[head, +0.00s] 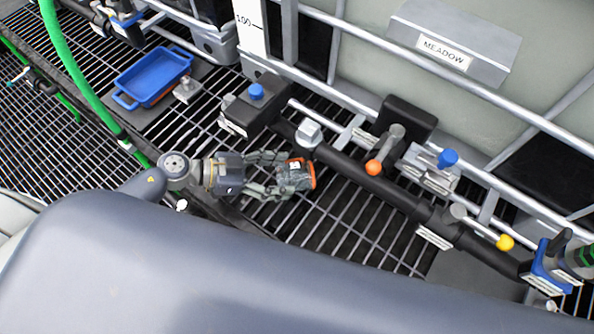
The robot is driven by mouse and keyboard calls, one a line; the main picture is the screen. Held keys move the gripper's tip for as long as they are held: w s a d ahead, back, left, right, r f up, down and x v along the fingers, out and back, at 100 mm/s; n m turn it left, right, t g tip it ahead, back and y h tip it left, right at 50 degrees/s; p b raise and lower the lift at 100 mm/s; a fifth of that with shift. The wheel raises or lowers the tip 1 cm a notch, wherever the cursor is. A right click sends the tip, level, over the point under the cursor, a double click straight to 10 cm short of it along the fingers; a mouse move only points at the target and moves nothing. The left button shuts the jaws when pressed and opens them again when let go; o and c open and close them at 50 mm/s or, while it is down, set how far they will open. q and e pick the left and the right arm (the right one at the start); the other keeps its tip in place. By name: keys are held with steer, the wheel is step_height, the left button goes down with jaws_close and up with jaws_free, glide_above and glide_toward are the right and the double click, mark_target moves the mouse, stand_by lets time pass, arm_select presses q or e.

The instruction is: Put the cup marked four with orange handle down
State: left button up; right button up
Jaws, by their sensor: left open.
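A small dark piece with orange edges and a white label (310,171) is at the fingertips of my left gripper (292,174). It may be the cup; the mark on the label is too small to read. The left gripper reaches in from the left, low over the grating beside the black pipe. Its fingers are apart, on either side of the piece. I cannot tell whether they touch it or what the piece rests on. My right gripper is not in view.
A blue tray (153,77) lies at upper left. A green hose (72,70) runs at left. A caged tank labelled MEADOW (444,52) stands behind.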

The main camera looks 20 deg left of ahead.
mark_target(291, 176)
arm_select(q)
steer(key=x, duration=0.3)
steer(key=shift+d, duration=0.15)
steer(key=c, duration=1)
steer(key=shift+o, duration=0.2)
